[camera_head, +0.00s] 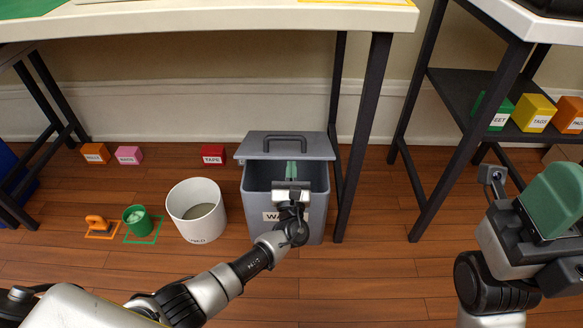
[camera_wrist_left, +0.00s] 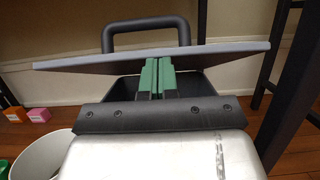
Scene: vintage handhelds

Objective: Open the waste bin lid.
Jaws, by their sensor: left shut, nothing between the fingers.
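The grey waste bin (camera_head: 318,218) stands on the floor under the table, its label partly hidden by my left arm. Its lid (camera_head: 322,147), with a dark handle (camera_head: 286,137), is raised at the front, leaving a dark gap into the bin. My left gripper (camera_head: 291,170) is shut and empty, with its green fingers at the opening under the lid. In the left wrist view the fingers (camera_wrist_left: 157,76) reach up to the underside of the lid (camera_wrist_left: 220,53); contact is unclear. My right gripper (camera_head: 556,190) is at the right edge, away from the bin; its finger gap is not clear.
A white round bin (camera_head: 196,212) stands left of the waste bin. A green cup (camera_head: 137,219), an orange object (camera_head: 97,223) and small labelled boxes (camera_head: 213,154) are on the floor. A dark table leg (camera_head: 362,140) rises close to the bin's right.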

